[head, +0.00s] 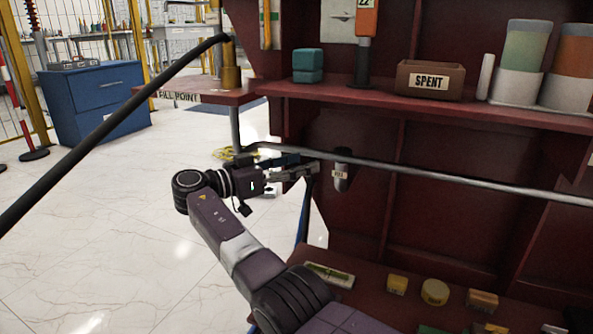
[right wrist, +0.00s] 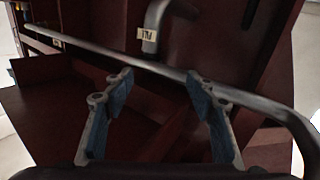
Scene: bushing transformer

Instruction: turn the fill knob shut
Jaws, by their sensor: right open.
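The fill knob (head: 341,184) is a dark grey rounded piece with a small pale label, on the red cabinet's front just below a long grey pipe. In the right wrist view the labelled grey piece (right wrist: 151,45) shows at the top middle, beyond the fingertips. My right gripper (head: 312,169) is just left of the knob in the head view, with no clear contact. In the right wrist view its two blue-padded fingers (right wrist: 160,82) are spread apart with nothing between them. My left gripper is in neither view.
The long grey pipe (head: 440,178) crosses in front of the cabinet, close to my right gripper. A shelf (head: 400,103) above holds a SPENT box (head: 430,80) and jars. Small items lie on the lower shelf (head: 372,306). A black hose (head: 110,125) crosses the upper left.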

